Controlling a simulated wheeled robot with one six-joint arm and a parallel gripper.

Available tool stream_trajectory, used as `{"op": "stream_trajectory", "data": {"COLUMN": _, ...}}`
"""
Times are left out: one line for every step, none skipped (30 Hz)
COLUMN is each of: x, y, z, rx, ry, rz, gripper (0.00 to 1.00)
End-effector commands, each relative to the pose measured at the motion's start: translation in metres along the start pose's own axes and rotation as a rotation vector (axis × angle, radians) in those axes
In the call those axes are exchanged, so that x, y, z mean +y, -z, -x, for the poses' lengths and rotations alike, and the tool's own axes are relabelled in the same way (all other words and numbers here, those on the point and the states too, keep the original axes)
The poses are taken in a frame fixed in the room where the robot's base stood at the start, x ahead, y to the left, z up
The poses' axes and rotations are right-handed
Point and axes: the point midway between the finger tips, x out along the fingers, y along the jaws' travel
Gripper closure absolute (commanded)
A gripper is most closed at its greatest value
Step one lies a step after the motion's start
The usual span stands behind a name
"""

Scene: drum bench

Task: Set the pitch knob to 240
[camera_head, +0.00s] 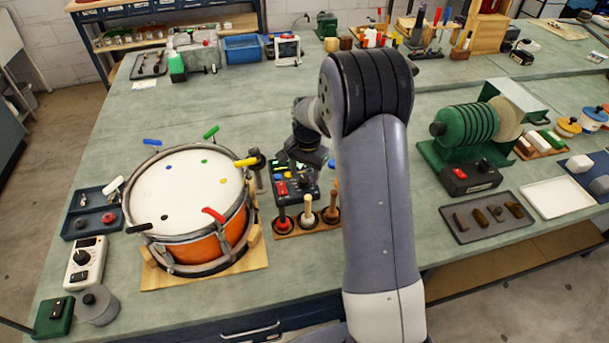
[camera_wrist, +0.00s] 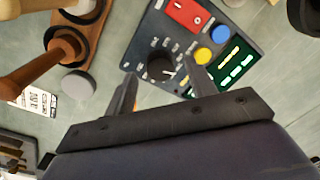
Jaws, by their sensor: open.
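The pitch knob (camera_wrist: 160,67) is a round black dial with a white pointer line, set in a dark control panel (camera_wrist: 142,50). In the wrist view the pointer aims right and slightly down; the small printed marks around it are too blurred to read. My gripper (camera_wrist: 159,73) is open, with one finger on each side of the knob. I cannot tell whether the fingers touch it. In the head view the panel (camera_head: 305,197) lies right of the drum, and my gripper (camera_head: 303,158) hangs over its far part, hiding some of it.
On the panel are a red block (camera_wrist: 188,14), a blue button (camera_wrist: 202,53) and a yellow button (camera_wrist: 219,34). Wooden-handled tools (camera_head: 308,216) stand in a rack at the panel's near side. The drum (camera_head: 185,194) is to the left, a green machine (camera_head: 466,138) to the right.

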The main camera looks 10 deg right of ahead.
Motion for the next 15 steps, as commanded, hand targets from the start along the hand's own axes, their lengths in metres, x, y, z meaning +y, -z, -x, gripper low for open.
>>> {"op": "stream_trajectory", "data": {"x": 0.000, "y": 0.001, "z": 0.009, "rx": 0.004, "ry": 0.004, "rz": 0.000, "gripper": 0.47}}
{"op": "stream_trajectory", "data": {"x": 0.000, "y": 0.001, "z": 0.015, "rx": 0.005, "ry": 0.004, "rz": 0.000, "gripper": 0.47}}
{"op": "stream_trajectory", "data": {"x": -0.001, "y": 0.001, "z": 0.023, "rx": 0.005, "ry": 0.004, "rz": 0.000, "gripper": 0.47}}
{"op": "stream_trajectory", "data": {"x": -0.001, "y": 0.001, "z": 0.030, "rx": 0.006, "ry": 0.005, "rz": 0.000, "gripper": 0.47}}
{"op": "stream_trajectory", "data": {"x": -0.001, "y": 0.001, "z": 0.036, "rx": 0.006, "ry": 0.005, "rz": 0.000, "gripper": 0.47}}
{"op": "stream_trajectory", "data": {"x": 0.000, "y": 0.001, "z": 0.045, "rx": 0.005, "ry": 0.004, "rz": 0.000, "gripper": 0.47}}
{"op": "stream_trajectory", "data": {"x": -0.001, "y": 0.001, "z": 0.051, "rx": 0.005, "ry": 0.004, "rz": 0.000, "gripper": 0.47}}
{"op": "stream_trajectory", "data": {"x": -0.001, "y": 0.001, "z": 0.056, "rx": 0.005, "ry": 0.004, "rz": 0.000, "gripper": 0.47}}
{"op": "stream_trajectory", "data": {"x": -0.001, "y": 0.001, "z": 0.064, "rx": 0.005, "ry": 0.004, "rz": 0.000, "gripper": 0.47}}
{"op": "stream_trajectory", "data": {"x": 0.000, "y": 0.001, "z": 0.069, "rx": 0.005, "ry": 0.004, "rz": 0.000, "gripper": 0.47}}
{"op": "stream_trajectory", "data": {"x": 0.000, "y": 0.001, "z": 0.073, "rx": 0.004, "ry": 0.003, "rz": 0.000, "gripper": 0.47}}
{"op": "stream_trajectory", "data": {"x": 0.000, "y": 0.001, "z": 0.079, "rx": 0.004, "ry": 0.003, "rz": 0.000, "gripper": 0.47}}
{"op": "stream_trajectory", "data": {"x": 0.000, "y": 0.001, "z": 0.083, "rx": 0.004, "ry": 0.003, "rz": 0.000, "gripper": 0.47}}
{"op": "stream_trajectory", "data": {"x": 0.000, "y": 0.001, "z": 0.086, "rx": 0.003, "ry": 0.002, "rz": 0.000, "gripper": 0.47}}
{"op": "stream_trajectory", "data": {"x": 0.000, "y": 0.001, "z": 0.089, "rx": 0.002, "ry": 0.002, "rz": 0.000, "gripper": 0.47}}
